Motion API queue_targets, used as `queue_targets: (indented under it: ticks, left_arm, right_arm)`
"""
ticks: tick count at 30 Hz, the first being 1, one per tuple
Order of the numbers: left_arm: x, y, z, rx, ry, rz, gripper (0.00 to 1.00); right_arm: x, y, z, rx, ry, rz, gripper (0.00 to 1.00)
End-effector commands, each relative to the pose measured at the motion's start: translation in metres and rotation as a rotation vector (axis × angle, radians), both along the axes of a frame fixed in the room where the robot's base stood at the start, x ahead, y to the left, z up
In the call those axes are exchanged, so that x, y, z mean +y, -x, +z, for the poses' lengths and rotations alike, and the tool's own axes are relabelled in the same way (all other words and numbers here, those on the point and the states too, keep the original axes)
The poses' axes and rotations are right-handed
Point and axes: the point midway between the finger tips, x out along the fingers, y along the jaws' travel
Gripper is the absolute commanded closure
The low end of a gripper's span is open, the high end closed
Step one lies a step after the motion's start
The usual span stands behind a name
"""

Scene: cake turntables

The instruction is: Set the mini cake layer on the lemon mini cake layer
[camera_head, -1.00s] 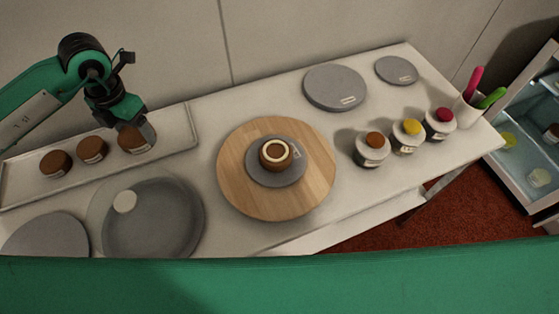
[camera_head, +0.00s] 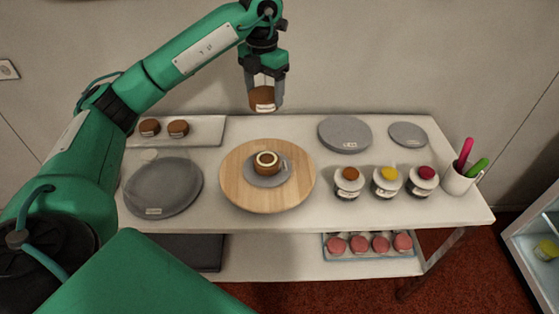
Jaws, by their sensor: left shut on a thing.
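My left gripper (camera_head: 265,88) is shut on a brown mini cake layer (camera_head: 262,100) with a pale label. It holds the layer up in the air above the back edge of the table. A small brown layer (camera_head: 266,168) with a pale cream ring on top, which I take as the lemon mini cake layer, sits on a grey board (camera_head: 283,177) on the round wooden turntable (camera_head: 240,190). The held layer is above and behind it, well apart. I cannot read the labels. My right gripper is not in view.
Two brown layers (camera_head: 149,127) stand on the white tray (camera_head: 208,129) at back left. A grey round plate (camera_head: 165,190) lies left of the turntable. Right are three topped jars (camera_head: 386,182), grey discs (camera_head: 345,134) and a cup (camera_head: 457,181) of coloured tools. Pink items (camera_head: 358,244) sit below.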

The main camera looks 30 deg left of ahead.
Motion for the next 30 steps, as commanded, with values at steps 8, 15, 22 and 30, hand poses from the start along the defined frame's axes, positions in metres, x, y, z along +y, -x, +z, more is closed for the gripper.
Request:
queue_targets:
  ticks: [8, 15, 22, 30]
  left_arm:
    - [0.0, 0.002, -0.059, 0.008, -0.001, -0.001, 0.51]
    - [0.0, 0.002, -0.12, 0.006, -0.001, 0.0, 0.51]
    - [0.0, 0.001, -0.147, 0.002, 0.0, -0.001, 0.51]
    - [0.0, 0.001, -0.178, 0.005, 0.0, 0.0, 0.51]
  right_arm:
    - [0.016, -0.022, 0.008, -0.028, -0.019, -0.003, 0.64]
    - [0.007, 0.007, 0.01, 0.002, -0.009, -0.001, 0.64]
    - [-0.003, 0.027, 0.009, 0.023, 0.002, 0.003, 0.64]
    - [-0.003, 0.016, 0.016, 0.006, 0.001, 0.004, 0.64]
